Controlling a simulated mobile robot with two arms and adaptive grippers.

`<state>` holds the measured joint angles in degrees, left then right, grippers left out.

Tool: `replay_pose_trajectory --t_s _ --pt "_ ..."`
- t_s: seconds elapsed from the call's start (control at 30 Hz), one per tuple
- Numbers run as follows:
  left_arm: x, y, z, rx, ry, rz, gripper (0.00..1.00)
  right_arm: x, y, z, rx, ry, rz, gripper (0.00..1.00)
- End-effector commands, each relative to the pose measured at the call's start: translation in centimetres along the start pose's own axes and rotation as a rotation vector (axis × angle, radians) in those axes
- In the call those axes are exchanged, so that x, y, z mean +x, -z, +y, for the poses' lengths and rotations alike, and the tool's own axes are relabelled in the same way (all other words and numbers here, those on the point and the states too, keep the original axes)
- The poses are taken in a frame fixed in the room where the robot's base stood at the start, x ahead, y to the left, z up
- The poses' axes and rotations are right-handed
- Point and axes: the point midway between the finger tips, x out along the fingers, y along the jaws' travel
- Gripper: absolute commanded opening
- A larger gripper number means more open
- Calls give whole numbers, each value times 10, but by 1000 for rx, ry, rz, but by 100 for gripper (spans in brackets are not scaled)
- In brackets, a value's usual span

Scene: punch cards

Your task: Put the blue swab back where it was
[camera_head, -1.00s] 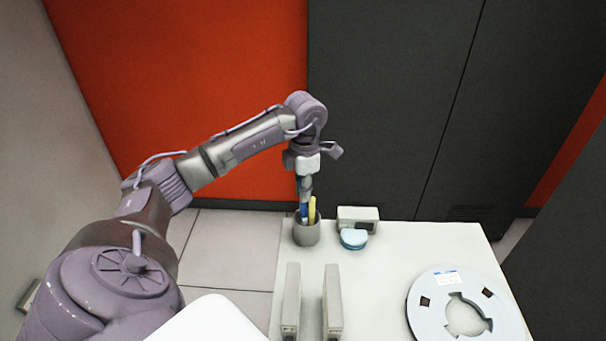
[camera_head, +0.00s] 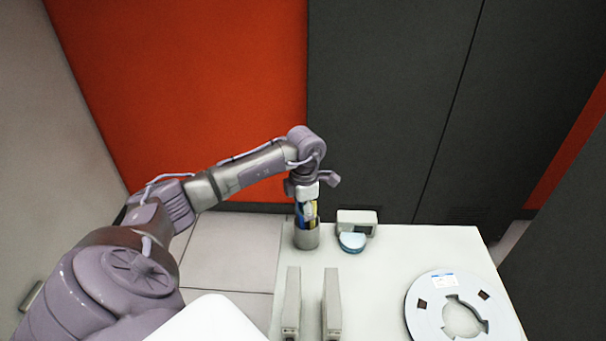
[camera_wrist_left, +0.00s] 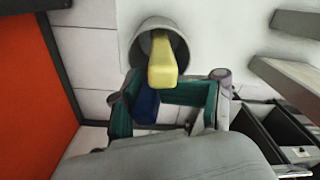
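The blue swab (camera_head: 299,213) stands upright at the mouth of the grey cup (camera_head: 306,239), its lower end hidden inside. My left gripper (camera_head: 307,210) points down just over the cup. In the left wrist view its fingers with green pads (camera_wrist_left: 148,98) lie on either side of the blue swab (camera_wrist_left: 147,107) and look shut on it. A yellow swab (camera_head: 315,210) stands in the cup close beside. In the wrist view the yellow swab (camera_wrist_left: 162,62) leans over the cup's rim (camera_wrist_left: 186,50). My right gripper is not in view.
A small grey box with a light-blue round piece (camera_head: 352,242) stands just right of the cup. Two upright grey slabs (camera_head: 292,303) stand nearer on the white table (camera_head: 380,290). A white reel (camera_head: 422,320) lies at the right. The table between is clear.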

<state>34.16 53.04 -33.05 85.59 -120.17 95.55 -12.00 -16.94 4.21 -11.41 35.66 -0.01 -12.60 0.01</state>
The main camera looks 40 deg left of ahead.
Motion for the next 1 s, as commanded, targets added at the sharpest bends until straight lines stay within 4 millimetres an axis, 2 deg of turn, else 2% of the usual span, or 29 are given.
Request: replay_pose_trajectory --t_s 0.27,0.37,0.73,0.9,1.0 --pt "-9 -1 1 0 -3 -4 43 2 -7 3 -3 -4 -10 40" --pt "-22 -1 2 0 -6 -6 43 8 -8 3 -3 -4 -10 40" --pt "-99 -1 2 -1 -5 -7 43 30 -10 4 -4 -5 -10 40" --pt "-118 -1 1 -1 -3 -6 43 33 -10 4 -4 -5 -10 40" --pt "-122 0 1 -1 -2 -3 43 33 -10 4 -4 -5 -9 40"
